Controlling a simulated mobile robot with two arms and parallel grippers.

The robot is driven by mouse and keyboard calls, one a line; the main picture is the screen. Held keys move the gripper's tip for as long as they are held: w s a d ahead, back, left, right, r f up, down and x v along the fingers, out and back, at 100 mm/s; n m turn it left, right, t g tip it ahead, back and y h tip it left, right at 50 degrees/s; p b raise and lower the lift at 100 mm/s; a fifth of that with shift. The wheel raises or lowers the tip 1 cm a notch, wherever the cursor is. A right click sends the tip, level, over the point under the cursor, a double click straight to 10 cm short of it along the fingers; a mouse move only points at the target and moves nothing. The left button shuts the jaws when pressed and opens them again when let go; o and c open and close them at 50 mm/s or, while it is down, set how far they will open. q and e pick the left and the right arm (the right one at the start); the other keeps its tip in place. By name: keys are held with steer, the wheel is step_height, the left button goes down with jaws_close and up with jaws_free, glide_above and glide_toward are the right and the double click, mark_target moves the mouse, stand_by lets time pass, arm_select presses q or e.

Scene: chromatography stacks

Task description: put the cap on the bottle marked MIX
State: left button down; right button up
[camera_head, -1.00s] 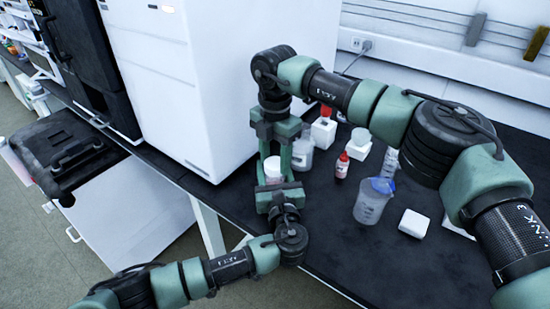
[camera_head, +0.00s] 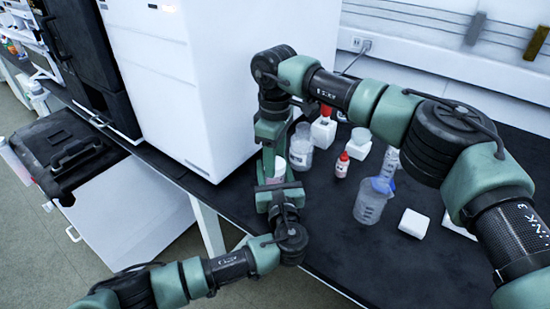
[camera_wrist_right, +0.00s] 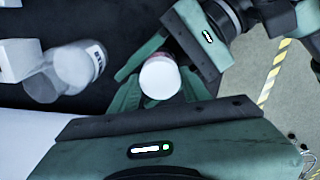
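A small bottle with a pink band (camera_head: 275,170) is held upright between the fingers of my left gripper (camera_head: 277,187), above the bench's front edge. A round white cap (camera_wrist_right: 160,78) sits over the bottle in the right wrist view, with some pink showing beside it. My right gripper (camera_head: 269,158) comes down from above, and its fingers are on both sides of the cap. They are very close to the cap, but I cannot tell whether they press on it. The right gripper hides the bottle's top in the head view. No MIX marking is readable.
A clear jar (camera_head: 301,147) stands just right of my grippers. A large white cabinet (camera_head: 215,80) is close on the left.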

steer(key=o, duration=0.4)
steer(key=shift+r, duration=0.1)
